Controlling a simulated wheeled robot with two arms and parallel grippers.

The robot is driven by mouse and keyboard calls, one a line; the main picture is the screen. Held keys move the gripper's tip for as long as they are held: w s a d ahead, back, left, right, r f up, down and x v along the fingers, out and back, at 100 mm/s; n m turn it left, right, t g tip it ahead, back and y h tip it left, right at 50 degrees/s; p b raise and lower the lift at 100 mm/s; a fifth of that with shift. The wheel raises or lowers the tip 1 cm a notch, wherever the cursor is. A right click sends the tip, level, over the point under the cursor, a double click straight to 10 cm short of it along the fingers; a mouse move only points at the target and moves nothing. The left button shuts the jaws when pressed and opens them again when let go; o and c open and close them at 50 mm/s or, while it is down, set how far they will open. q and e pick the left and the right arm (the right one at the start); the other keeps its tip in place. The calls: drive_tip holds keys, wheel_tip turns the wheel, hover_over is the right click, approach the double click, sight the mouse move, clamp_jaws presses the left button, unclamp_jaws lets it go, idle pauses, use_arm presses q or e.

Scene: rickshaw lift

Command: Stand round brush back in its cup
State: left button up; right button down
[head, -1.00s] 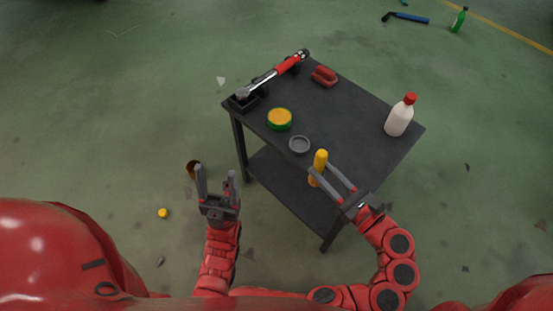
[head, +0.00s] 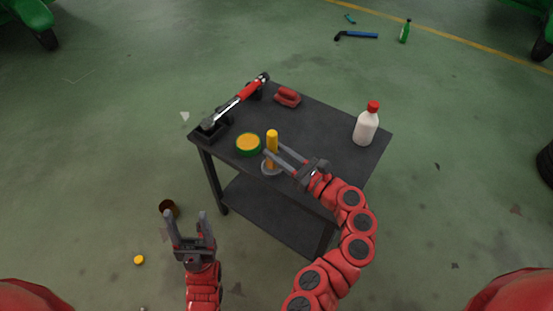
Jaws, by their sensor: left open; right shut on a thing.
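The round brush (head: 272,138) has a yellow handle and stands roughly upright at the front left part of the dark table. My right gripper (head: 272,150) is shut on it, with its fingers reaching in from the right. The grey round cup (head: 265,171) is directly below the brush, partly hidden by the brush and fingers. The brush's lower end lines up with the cup; I cannot tell whether it is inside or just above. My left gripper (head: 187,217) is open and empty, off the table's left front side, over the floor.
On the dark table (head: 318,133) are a green-rimmed yellow round tin (head: 248,144), a red-handled tool on a black holder (head: 240,99), a red object (head: 287,97) and a white bottle with red cap (head: 366,125).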

drive_tip(key=shift+w+a+f, duration=0.15)
drive_tip(key=shift+w+f, duration=0.05)
drive_tip(key=shift+w, duration=0.5)
drive_tip(key=shift+f+b, duration=0.9)
drive_tip(key=shift+f, duration=0.7)
drive_tip(key=shift+f, duration=0.15)
drive_tip(key=c, duration=0.6)
unclamp_jaws()
drive_tip(key=shift+s, duration=0.15)
drive_tip(key=p+v, duration=0.1)
drive_tip(key=v, duration=1)
drive_tip(key=shift+s+d, duration=0.25)
drive_tip(key=shift+d, duration=0.15)
